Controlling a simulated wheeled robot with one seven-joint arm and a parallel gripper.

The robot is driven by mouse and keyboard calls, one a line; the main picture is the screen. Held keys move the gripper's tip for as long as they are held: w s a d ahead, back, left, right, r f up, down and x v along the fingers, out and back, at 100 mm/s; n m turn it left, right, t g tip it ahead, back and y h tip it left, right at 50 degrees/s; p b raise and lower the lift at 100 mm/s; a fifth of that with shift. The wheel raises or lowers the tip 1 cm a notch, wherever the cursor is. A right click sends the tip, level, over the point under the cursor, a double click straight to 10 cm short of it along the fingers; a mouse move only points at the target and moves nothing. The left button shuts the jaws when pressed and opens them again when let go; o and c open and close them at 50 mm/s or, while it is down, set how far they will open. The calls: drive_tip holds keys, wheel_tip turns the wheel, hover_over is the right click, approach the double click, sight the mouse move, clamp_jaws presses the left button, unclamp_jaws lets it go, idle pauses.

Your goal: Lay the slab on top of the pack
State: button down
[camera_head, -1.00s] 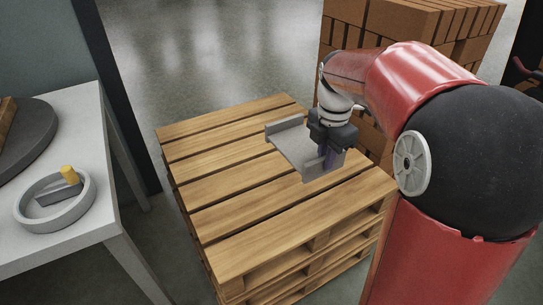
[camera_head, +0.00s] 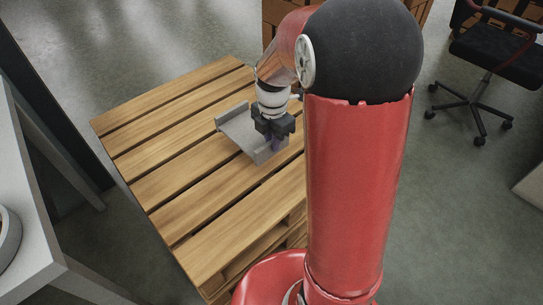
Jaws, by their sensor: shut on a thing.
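A thin grey piece with raised edges, which I take to be the slab (camera_head: 238,128), is over the right part of the wooden pallet (camera_head: 165,185). My gripper (camera_head: 275,140) points down at the slab's right side and is shut on the slab. The fingertips are partly hidden, and I cannot tell whether the slab touches the pallet boards or hangs just above them. A brick stack, which may be the pack (camera_head: 277,14), stands behind the pallet. It is cut off by the top edge and largely hidden by my arm.
A light grey table (camera_head: 35,235) stands at the left, with part of a grey ring (camera_head: 8,238) on it. A black office chair (camera_head: 500,50) stands at the upper right. The floor between my arm and the chair is clear.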

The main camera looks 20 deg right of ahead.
sight(272, 156)
drive_tip(key=shift+f, duration=3.25)
drive_tip(key=shift+f+b, duration=0.1)
drive_tip(key=shift+b, duration=0.2)
drive_tip(key=c, duration=1.5)
unclamp_jaws()
drive_tip(key=shift+o, duration=0.2)
